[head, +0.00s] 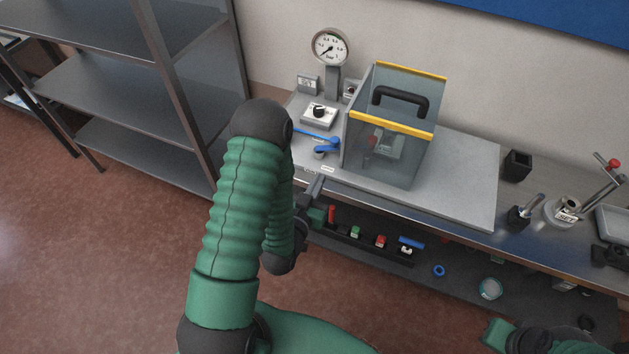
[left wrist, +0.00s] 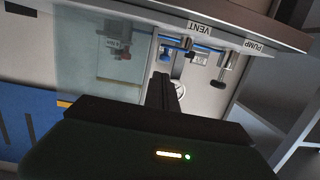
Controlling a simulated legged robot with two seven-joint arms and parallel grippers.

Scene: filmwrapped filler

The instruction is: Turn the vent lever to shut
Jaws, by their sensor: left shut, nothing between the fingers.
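The blue vent lever (head: 326,150) sits at the bench's front edge, left of the clear box. In the left wrist view, which is upside down, blue lever parts (left wrist: 178,44) show by the VENT label (left wrist: 199,28). My left gripper (head: 316,185) is shut and empty, just in front of and below the bench edge near the lever, apart from it in the head view. Its dark fingers (left wrist: 163,90) point toward the lever area.
The clear box (head: 390,150) with yellow edges and black handle stands right of the levers. A pressure gauge (head: 330,47) and a knob box (head: 319,113) stand behind. A PUMP label (left wrist: 254,46) is beside VENT. A lower shelf (head: 470,262) holds small items; metal shelving (head: 130,75) stands left.

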